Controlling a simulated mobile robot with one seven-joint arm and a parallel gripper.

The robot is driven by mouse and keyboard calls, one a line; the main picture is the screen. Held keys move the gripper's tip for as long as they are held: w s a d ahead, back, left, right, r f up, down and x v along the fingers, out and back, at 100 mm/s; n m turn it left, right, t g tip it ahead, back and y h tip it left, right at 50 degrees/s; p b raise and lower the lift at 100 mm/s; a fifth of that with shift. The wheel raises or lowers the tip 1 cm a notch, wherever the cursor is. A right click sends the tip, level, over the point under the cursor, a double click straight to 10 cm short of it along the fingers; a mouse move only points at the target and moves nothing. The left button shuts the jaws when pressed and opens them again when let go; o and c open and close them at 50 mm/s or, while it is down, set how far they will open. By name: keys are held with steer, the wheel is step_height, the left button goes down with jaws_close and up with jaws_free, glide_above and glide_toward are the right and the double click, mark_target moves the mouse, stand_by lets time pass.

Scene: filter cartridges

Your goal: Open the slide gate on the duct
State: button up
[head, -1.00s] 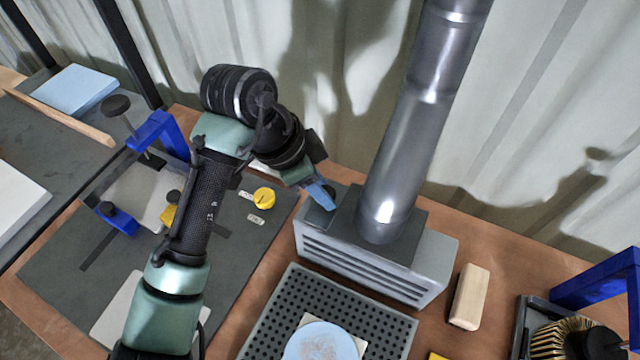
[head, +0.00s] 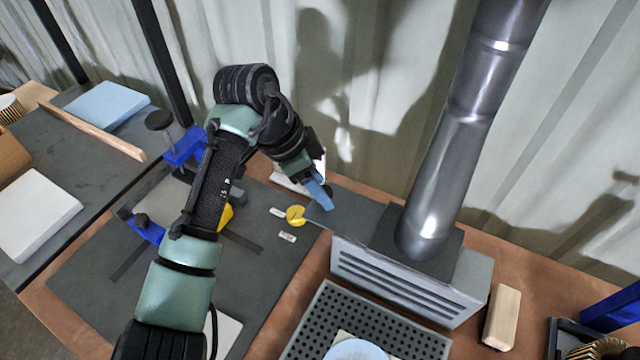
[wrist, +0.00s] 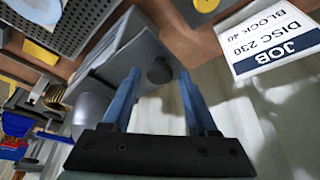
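The grey metal duct (head: 440,170) rises from a dark collar on a slotted grey housing (head: 405,285). The slide gate's dark plate (head: 355,215) sticks out to the left of the collar, past the housing's left end. Its round dark knob (head: 328,190) stands near the plate's outer end and also shows in the wrist view (wrist: 160,70). My gripper (head: 325,202) is at the knob. In the wrist view, my two blue fingers (wrist: 160,76) are spread apart, with the knob between their tips and a gap on each side.
A job card (wrist: 275,40) stands behind the knob. A perforated tray (head: 375,320) with a pale blue disc is in front of the housing. A wooden block (head: 502,317) lies right of it. A yellow round piece (head: 296,215) and small labels lie on the dark mat (head: 270,275).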

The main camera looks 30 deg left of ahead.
steer(key=shift+o, duration=0.6)
steer(key=v, duration=1.3)
steer(key=shift+b, duration=0.3)
steer(key=shift+w+d, duration=0.1)
steer(key=shift+d, duration=0.1)
